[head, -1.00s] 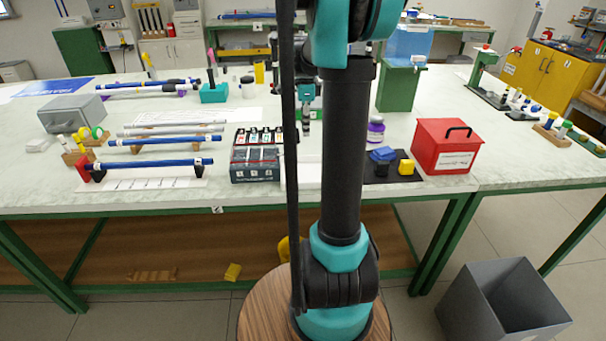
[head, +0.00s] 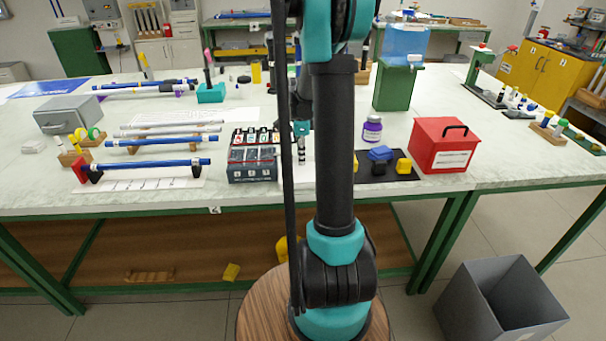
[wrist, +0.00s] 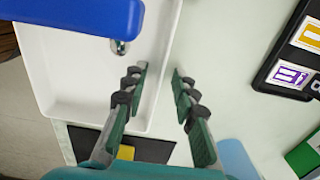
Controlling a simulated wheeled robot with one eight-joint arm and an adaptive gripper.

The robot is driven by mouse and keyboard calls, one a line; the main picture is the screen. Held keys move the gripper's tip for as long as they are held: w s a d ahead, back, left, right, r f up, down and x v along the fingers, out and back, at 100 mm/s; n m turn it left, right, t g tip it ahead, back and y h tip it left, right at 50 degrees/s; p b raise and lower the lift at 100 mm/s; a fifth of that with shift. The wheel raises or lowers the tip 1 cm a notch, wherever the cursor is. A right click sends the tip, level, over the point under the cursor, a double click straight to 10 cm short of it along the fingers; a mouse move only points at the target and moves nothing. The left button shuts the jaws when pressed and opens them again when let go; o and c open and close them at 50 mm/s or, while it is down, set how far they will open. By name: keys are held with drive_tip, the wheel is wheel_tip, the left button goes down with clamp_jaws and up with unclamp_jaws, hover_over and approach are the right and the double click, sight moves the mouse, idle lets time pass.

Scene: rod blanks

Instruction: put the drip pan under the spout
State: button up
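A white, shallow, raised-rim tray (wrist: 68,78), which looks like the drip pan, fills the left of the wrist view. A blue block-shaped part (wrist: 85,14) covers its top end, with a small metal piece (wrist: 120,46) below it. My gripper (wrist: 158,70) is open, its fingers on either side of the tray's right rim; contact cannot be told. In the head view my gripper (head: 302,132) is low over the bench, partly hidden by my arm, and I cannot make out the tray. A light-blue tank (head: 405,45) stands on a green stand (head: 397,88) at the back right.
A dark labelled box (head: 253,160) is left of my gripper. A purple-labelled bottle (head: 372,129), a black mat (head: 405,176) with blue and yellow blocks, and a red box (head: 440,145) are to the right. Blue rods (head: 150,164) lie on the left. The bench front edge is near.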

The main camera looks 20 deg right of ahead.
clamp_jaws()
drive_tip(key=shift+r, duration=0.15)
idle(0.5)
